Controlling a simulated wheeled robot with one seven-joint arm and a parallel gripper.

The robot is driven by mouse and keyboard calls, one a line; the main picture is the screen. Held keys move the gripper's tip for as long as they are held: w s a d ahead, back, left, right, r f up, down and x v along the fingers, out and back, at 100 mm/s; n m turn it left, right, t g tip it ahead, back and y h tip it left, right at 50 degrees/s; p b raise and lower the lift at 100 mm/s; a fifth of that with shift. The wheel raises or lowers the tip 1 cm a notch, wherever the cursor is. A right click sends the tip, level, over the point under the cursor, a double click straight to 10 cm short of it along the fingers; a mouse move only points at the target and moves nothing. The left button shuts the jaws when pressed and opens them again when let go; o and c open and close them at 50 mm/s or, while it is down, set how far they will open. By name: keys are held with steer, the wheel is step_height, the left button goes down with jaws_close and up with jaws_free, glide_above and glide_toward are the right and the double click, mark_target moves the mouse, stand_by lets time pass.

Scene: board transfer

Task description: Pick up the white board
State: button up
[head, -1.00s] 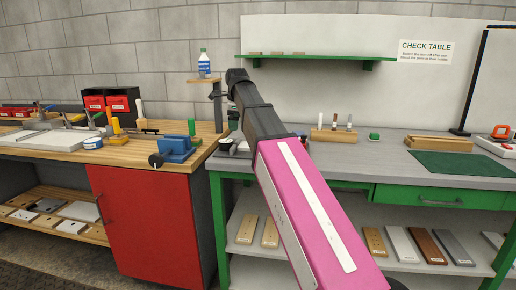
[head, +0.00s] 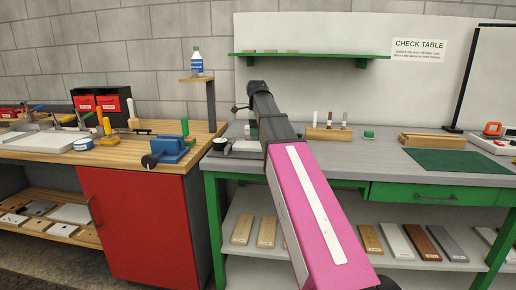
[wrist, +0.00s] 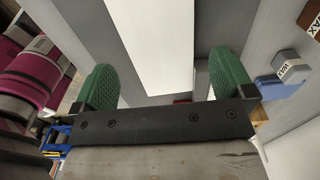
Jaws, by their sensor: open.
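In the head view a white board (head: 395,240) lies on the lower shelf of the green bench, beside a brown board (head: 424,243) and a grey board (head: 447,244). In the wrist view my gripper (wrist: 166,80) is open, with green pads standing apart. A long white piece (wrist: 165,40) shows beyond and between the pads, over grey. I cannot tell whether it is the board on the shelf, or whether the pads touch it. In the head view my pink arm crosses the middle, and I cannot make out the fingers there.
The green bench (head: 390,157) carries a wooden holder (head: 328,134) with upright sticks and a green mat (head: 455,162). A blue vise (head: 168,150) sits on the left bench. In the wrist view a grey block with a label (wrist: 291,66) is right of the right pad.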

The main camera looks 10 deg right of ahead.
mark_target(258, 145)
steer(key=shift+s+d+f, duration=0.1)
steer(key=shift+d+f, duration=0.05)
steer(key=shift+f, duration=1.2)
steer(key=shift+s+d+f, duration=0.1)
steer(key=shift+f, duration=1.25)
steer(key=shift+c, duration=0.3)
steer(key=c, duration=0.8)
steer(key=shift+o, duration=0.2)
steer(key=shift+r, duration=0.2)
steer(key=shift+r, duration=0.55)
steer(key=r, duration=0.3)
steer(key=shift+s+a+r, duration=0.1)
steer(key=shift+s+a, duration=0.1)
steer(key=shift+a, duration=0.1)
steer(key=s+a+r, duration=0.5)
steer(key=a+r, duration=0.1)
steer(key=a, duration=0.3)
steer(key=shift+s+a+r, duration=0.15)
steer(key=shift+s+r, duration=0.05)
steer(key=shift+s, duration=0.15)
